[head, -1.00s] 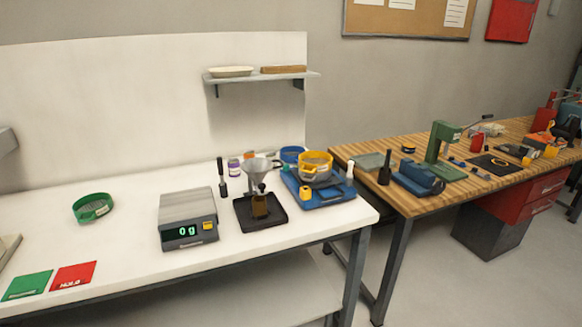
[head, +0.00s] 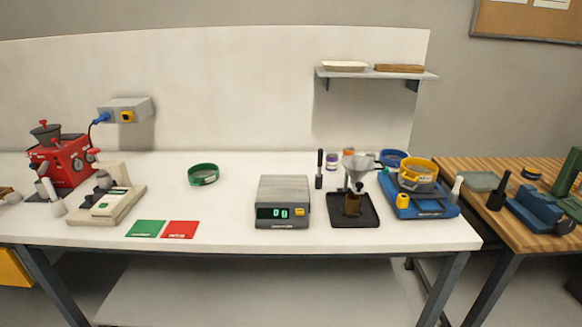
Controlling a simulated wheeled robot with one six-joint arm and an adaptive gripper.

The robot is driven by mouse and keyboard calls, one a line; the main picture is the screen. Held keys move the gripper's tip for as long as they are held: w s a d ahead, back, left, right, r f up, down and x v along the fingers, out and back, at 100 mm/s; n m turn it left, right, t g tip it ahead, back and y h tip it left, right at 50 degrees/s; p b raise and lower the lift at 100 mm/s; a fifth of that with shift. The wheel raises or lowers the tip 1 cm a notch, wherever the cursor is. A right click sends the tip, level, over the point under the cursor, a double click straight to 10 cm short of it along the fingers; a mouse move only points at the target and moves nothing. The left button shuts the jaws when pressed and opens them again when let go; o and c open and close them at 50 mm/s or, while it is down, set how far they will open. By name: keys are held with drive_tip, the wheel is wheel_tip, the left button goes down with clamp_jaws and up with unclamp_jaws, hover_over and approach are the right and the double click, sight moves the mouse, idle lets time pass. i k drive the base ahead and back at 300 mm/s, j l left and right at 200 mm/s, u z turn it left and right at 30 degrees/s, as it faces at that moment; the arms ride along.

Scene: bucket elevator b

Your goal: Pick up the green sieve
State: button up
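The green sieve (head: 203,174) is a round, shallow ring with a pale label on its front. It lies on the white table (head: 235,210), left of the middle in the head view, with clear table around it. My gripper does not show in the head view, so its state and its place relative to the sieve are not visible.
A digital scale (head: 283,202) stands right of the sieve. A green card (head: 147,228) and a red card (head: 180,229) lie in front. A beige device (head: 108,205) and a red machine (head: 63,163) stand left. A yellow sieve (head: 417,170) sits on a blue base.

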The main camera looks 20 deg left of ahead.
sight(202, 173)
drive_tip(key=k+j+u, duration=0.2)
drive_tip(key=j, duration=0.5)
drive_tip(key=j+u, duration=0.2)
drive_tip(key=j, duration=0.45)
drive_tip(key=k+j+u, duration=0.2)
drive_tip(key=j, duration=0.55)
drive_tip(key=i, duration=0.1)
